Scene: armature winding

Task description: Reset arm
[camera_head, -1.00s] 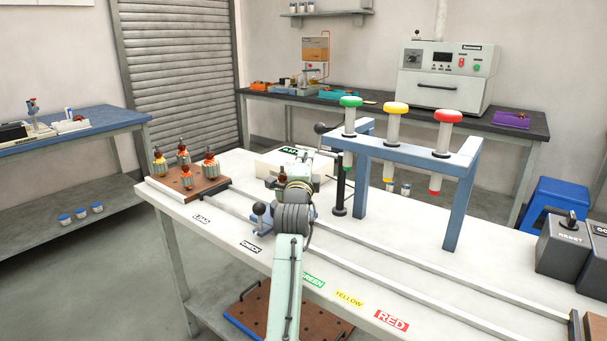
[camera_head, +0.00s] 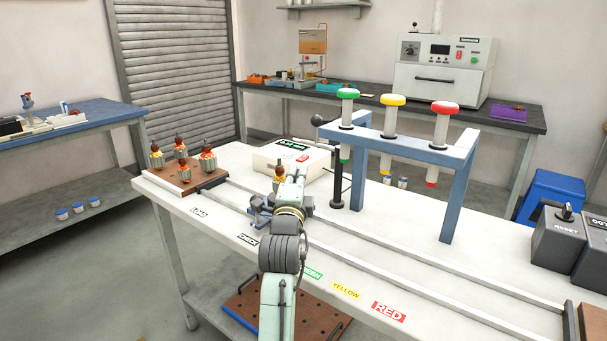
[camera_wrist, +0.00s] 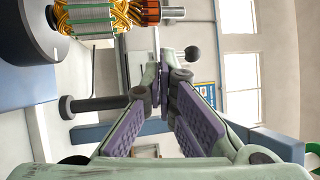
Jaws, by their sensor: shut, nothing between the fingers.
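My gripper (camera_head: 298,174) is above the middle of the white workbench, at the end of my pale green arm. In the wrist view my gripper (camera_wrist: 165,75) has its purple-padded fingers together at the tips with nothing held. A copper-wound armature (camera_head: 279,173) stands just left of the gripper, partly hidden by my arm. It also shows in the wrist view as an armature (camera_wrist: 95,15) with green strips and a copper commutator, apart from the fingers. What it stands on is mostly hidden in the head view.
Several armatures (camera_head: 183,155) stand on a brown board (camera_head: 205,181) at the bench's left end. A blue frame (camera_head: 410,147) with green, yellow and red capped posts stands right of my gripper. A white box (camera_head: 268,160) lies behind it. Control boxes (camera_head: 560,240) stand at right.

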